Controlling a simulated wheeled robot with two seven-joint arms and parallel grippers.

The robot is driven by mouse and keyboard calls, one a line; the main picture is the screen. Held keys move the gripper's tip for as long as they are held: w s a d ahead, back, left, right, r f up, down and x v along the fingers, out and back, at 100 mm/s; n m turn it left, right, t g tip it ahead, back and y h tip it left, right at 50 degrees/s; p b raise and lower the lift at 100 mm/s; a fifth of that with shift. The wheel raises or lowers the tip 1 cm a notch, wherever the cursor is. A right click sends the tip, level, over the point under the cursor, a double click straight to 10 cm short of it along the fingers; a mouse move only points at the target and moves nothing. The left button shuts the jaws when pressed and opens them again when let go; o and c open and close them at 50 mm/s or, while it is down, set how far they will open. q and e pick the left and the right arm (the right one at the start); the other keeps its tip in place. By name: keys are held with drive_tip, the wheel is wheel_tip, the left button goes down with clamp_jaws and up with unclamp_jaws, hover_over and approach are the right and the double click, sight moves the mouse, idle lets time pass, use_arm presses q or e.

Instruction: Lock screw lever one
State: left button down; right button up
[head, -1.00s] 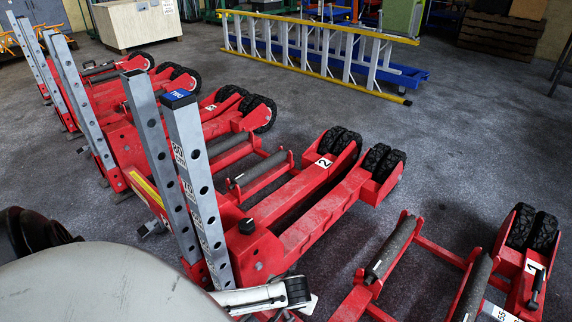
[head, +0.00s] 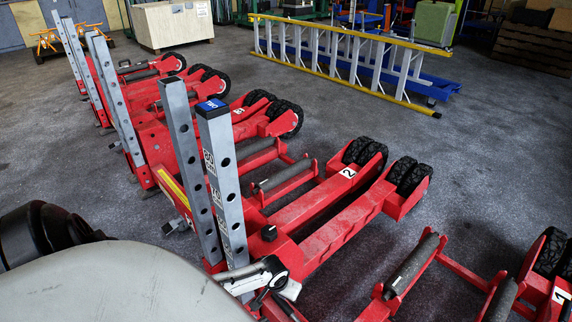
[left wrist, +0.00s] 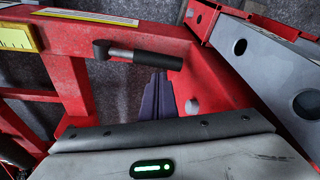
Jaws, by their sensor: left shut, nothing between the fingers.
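A lever with a black cylindrical handle (left wrist: 144,58) and a dark rounded head at its left end lies across the upper middle of the left wrist view. It is beside the red frame (left wrist: 75,85) of a trolley jack. My left gripper (left wrist: 159,80) is shut and empty. Its dark fingers point up in the picture and end close to the underside of the handle; I cannot tell whether they touch it. In the head view, the red jack marked 2 (head: 318,202) stands at the centre. The gripper's fingertips cannot be made out there. My right gripper is not in view.
Grey perforated posts (head: 226,190) rise from the jack; one fills the right of the left wrist view (left wrist: 262,68). More red jacks stand at left and lower right. A yellow-edged ladder (head: 340,60) lies behind. Open floor (head: 490,150) is at right.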

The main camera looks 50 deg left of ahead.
use_arm(q)
drive_tip(key=shift+a+f, duration=0.15)
drive_tip(key=shift+f, duration=0.1)
drive_tip(key=shift+r, duration=0.1)
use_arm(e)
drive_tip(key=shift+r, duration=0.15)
use_arm(q)
drive_tip(key=shift+s+r+p, duration=0.1)
drive_tip(key=shift+r+p, duration=0.25)
drive_tip(key=p+v, duration=0.5)
drive_tip(key=v, duration=0.4)
drive_tip(key=shift+p, duration=0.3)
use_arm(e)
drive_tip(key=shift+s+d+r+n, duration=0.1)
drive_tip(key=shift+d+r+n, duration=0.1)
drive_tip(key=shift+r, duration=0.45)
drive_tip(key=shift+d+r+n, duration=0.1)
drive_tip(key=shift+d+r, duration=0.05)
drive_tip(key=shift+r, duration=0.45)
use_arm(q)
drive_tip(key=shift+r, duration=0.15)
